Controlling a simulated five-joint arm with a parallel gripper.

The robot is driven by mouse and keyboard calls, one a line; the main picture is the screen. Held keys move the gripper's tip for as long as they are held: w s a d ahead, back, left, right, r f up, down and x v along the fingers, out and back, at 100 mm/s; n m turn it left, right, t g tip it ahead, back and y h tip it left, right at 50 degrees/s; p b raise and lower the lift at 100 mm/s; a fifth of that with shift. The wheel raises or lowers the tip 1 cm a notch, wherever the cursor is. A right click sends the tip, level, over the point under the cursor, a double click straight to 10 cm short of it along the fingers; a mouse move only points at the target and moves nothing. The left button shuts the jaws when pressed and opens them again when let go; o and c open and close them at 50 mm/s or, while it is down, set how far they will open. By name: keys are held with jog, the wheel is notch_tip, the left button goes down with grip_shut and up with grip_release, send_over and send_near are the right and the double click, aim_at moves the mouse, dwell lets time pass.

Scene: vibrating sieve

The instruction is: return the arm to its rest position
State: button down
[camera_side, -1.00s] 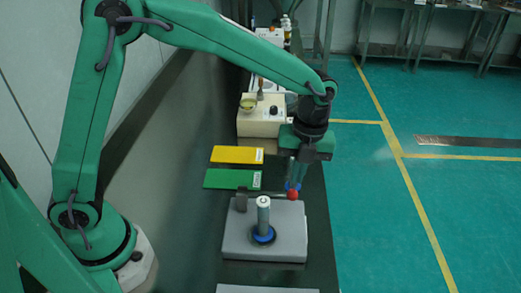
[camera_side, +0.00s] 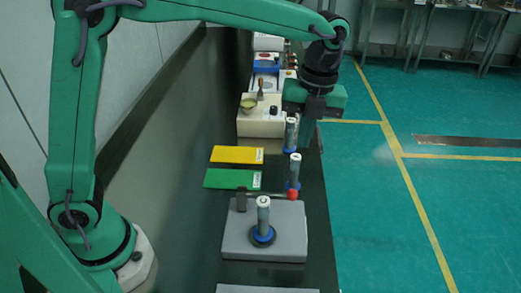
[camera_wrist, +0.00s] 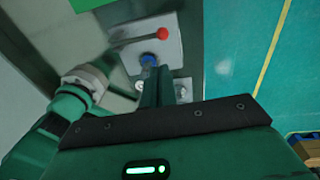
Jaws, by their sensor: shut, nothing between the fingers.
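My gripper (camera_side: 308,126) is raised at the upper right of the side view, under the dark wrist. It is shut and empty, above the bench's right side. A grey cylinder with a blue foot (camera_side: 294,166) stands below it, behind the red-knobbed lever; a similar cylinder (camera_side: 291,132) stands farther back, close beside the fingers in the picture. In the wrist view my fingers (camera_wrist: 165,82) are together and partly cover the scene below.
A grey block (camera_side: 240,233) at the front bears another cylinder (camera_side: 263,214) in a blue ring and a lever with a red knob (camera_side: 292,195). Green (camera_side: 225,179) and yellow (camera_side: 230,155) plates lie behind it. A cream box (camera_side: 255,126) stands farther back. Open floor lies right.

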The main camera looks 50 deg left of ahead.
dwell(0.5)
jog(key=s+a+r+n+t+h, duration=0.1)
jog(key=s+a+r+n+t, duration=0.25)
jog(key=s+a+n, duration=0.55)
jog(key=s+a+f+n+t, duration=0.2)
jog(key=s+a+n, duration=0.6)
jog(key=n, duration=1)
jog(key=shift+s+t, duration=0.5)
jog(key=shift+t, duration=0.15)
